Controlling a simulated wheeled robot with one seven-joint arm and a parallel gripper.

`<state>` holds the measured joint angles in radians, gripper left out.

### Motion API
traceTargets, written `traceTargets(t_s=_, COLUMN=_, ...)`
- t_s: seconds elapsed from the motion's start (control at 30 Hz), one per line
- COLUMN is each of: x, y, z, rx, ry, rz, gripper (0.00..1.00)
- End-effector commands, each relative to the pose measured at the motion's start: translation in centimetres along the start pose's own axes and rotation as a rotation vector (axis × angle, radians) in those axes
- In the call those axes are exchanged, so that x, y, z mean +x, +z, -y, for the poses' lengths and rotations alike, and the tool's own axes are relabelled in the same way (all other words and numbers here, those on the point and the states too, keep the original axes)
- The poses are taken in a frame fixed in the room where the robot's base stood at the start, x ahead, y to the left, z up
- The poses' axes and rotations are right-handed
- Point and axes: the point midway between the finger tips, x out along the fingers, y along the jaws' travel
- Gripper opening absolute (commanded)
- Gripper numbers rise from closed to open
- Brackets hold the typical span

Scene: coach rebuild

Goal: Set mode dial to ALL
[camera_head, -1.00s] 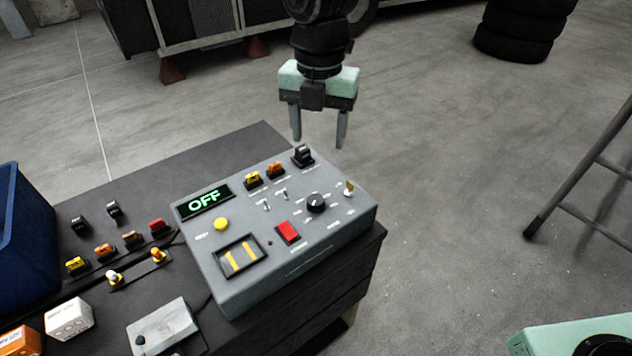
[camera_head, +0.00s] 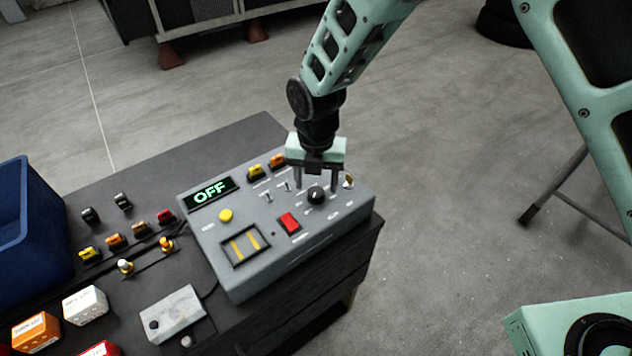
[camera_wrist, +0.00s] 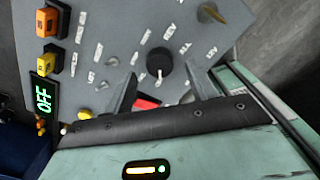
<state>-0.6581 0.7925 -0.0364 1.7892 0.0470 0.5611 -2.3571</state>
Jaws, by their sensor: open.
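The mode dial (camera_head: 316,195) is a round black knob on the grey control box (camera_head: 225,268). In the wrist view the dial (camera_wrist: 159,65) has a white pointer line aimed toward the lower edge of the picture. The box's display (camera_head: 210,193) reads OFF in green. My gripper (camera_head: 317,186) is open and empty, pointing down just over the dial. Its fingers stand to either side of the knob in the head view. In the wrist view the dial shows beyond the fingertips (camera_wrist: 164,82), with no visible contact.
A blue bin (camera_head: 30,235) and loose boxes (camera_head: 85,304) are at left. Open floor lies right of the bench.

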Motion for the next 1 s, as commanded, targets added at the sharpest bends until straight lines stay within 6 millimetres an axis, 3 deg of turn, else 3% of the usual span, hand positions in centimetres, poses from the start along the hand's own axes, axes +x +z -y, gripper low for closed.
traceTargets(t_s=0.2, x=2.2, y=0.0, z=0.0, rx=0.0, ry=-0.001, rz=-0.001, gripper=0.57)
traceTargets(t_s=0.57, x=2.6, y=0.0, z=0.0, rx=-0.001, ry=0.001, rz=0.001, gripper=0.57)
traceTargets(t_s=0.7, x=2.6, y=0.0, z=0.0, rx=-0.001, ry=0.001, rz=0.0, gripper=0.18)
traceTargets(t_s=0.73, x=2.6, y=0.0, z=0.0, rx=-0.001, ry=0.001, rz=0.0, gripper=0.12)
traceTargets(t_s=1.0, x=2.6, y=0.0, z=0.0, rx=0.015, ry=0.001, rz=0.0, gripper=0.12)
